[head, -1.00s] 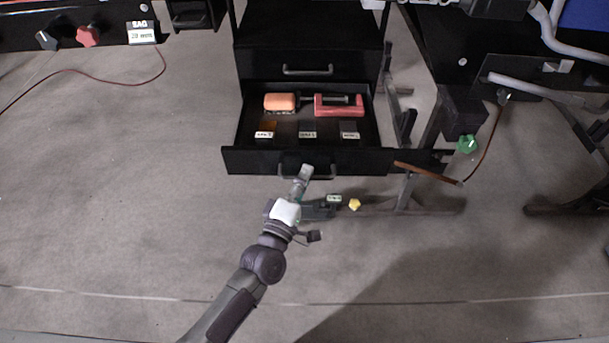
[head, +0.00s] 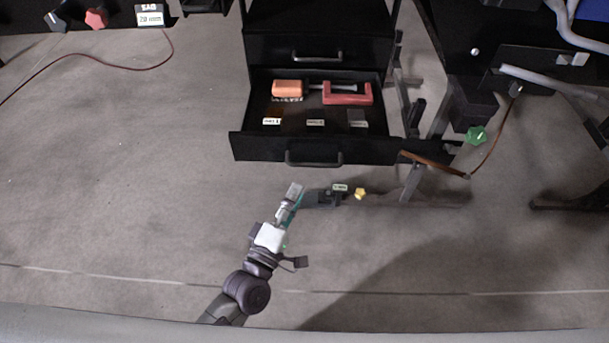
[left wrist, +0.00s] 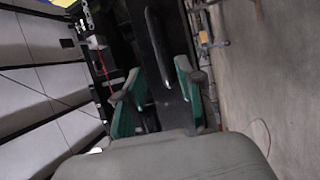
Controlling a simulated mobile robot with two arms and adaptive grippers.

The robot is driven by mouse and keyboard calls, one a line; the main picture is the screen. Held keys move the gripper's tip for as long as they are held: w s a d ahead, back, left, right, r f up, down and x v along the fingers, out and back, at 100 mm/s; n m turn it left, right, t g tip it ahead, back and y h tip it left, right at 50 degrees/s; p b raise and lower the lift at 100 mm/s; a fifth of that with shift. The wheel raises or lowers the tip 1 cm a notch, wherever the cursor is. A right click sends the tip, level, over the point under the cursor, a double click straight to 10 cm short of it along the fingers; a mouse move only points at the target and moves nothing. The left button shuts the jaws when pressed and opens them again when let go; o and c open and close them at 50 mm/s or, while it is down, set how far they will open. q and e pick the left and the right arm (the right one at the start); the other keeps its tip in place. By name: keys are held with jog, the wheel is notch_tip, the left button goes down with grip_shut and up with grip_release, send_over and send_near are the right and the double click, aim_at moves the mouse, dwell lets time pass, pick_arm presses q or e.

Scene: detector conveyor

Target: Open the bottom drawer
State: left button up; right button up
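The black bottom drawer (head: 250,148) of the cabinet stands pulled out in the head view, its inside showing. It holds an orange block (head: 287,89), a red clamp-like tool (head: 347,94) and small labelled blocks. Its bar handle (head: 314,163) is on the front panel. My left gripper (head: 294,190) is in front of the drawer, below the handle in the picture and apart from it. In the left wrist view its two teal fingers (left wrist: 155,92) are spread with nothing held between them, and a dark handle (left wrist: 157,45) shows beyond. My right gripper is not in view.
A shut drawer with its own handle (head: 318,57) is above the open one. A stand with a yellow knob (head: 360,194) is beside my left gripper. A green knob (head: 476,135) and a brown cable are at the right. Open floor lies at the left.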

pick_arm(q)
jog(key=shift+v, duration=1.65)
jog(key=s+a+f+m+g+y, duration=0.1)
jog(key=s+a+f+m+g, duration=0.25)
jog(key=f, duration=0.65)
jog(key=s+a+f+m+g+y, duration=0.2)
jog(key=f+m+g, duration=0.15)
jog(key=f, duration=0.55)
jog(key=s+a+f+m+g+y, duration=0.1)
jog(key=s+a+f+m+g, duration=0.2)
jog(key=f, duration=0.7)
jog(key=s+a+f+m+g+y, duration=0.3)
jog(key=s+a+f+m+g, duration=0.3)
jog(key=s+f, duration=0.5)
jog(key=s+a+r+p, duration=0.2)
jog(key=s+r+p, duration=0.1)
jog(key=s+p, duration=0.4)
jog(key=s+a+r+n+g+p, duration=0.1)
jog(key=s+r+p, duration=0.2)
jog(key=s+p, duration=0.3)
jog(key=shift+s+a+y+p, duration=0.35)
jog(key=shift+s+y, duration=0.05)
jog(key=shift+s, duration=0.2)
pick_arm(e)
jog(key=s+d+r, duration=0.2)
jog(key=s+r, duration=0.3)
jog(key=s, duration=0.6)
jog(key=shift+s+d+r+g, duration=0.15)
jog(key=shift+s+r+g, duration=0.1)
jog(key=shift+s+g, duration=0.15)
